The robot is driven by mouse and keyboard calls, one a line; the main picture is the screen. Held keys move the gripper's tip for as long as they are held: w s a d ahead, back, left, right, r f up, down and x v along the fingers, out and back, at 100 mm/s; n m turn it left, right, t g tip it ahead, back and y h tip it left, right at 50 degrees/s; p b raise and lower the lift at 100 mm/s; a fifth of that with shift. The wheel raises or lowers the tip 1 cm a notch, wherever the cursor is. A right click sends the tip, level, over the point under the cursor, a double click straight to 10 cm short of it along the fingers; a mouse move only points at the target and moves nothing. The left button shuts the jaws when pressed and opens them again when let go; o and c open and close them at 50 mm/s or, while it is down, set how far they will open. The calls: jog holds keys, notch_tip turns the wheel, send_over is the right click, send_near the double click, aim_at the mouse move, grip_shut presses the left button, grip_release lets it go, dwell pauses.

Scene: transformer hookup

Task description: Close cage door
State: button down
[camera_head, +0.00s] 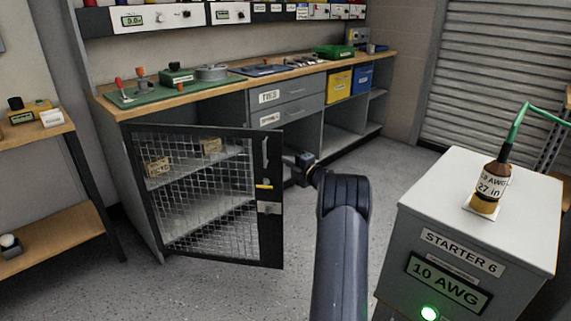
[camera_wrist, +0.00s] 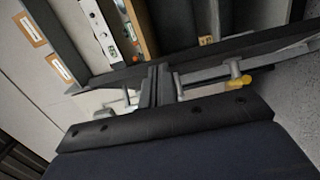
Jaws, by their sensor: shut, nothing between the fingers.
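The cage door (camera_head: 205,200) is a dark-framed wire mesh panel on the cabinet under the workbench. It stands partly open, with its right edge swung out in front of the drawers. A vertical handle (camera_head: 266,152), a yellow strip and a latch plate (camera_head: 269,208) are on its right frame. My gripper (camera_head: 298,160) is just right of that edge, near handle height, and is shut and empty. In the wrist view, my gripper (camera_wrist: 158,85) is close to a dark bar and a grey fitting with a yellow end (camera_wrist: 238,82). I cannot tell whether it touches the door.
The workbench (camera_head: 120,112) carries tools and a green mat. Yellow (camera_head: 339,84) and blue (camera_head: 362,78) bins sit on the shelf to the right. A grey box labelled STARTER 6 (camera_head: 480,205) stands at the right, close to my arm. A wooden shelf unit (camera_head: 60,230) is at the left.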

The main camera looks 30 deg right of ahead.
jog(key=shift+w+d+p, duration=0.85)
jog(key=shift+w+d, duration=0.7)
jog(key=shift+w, duration=0.1)
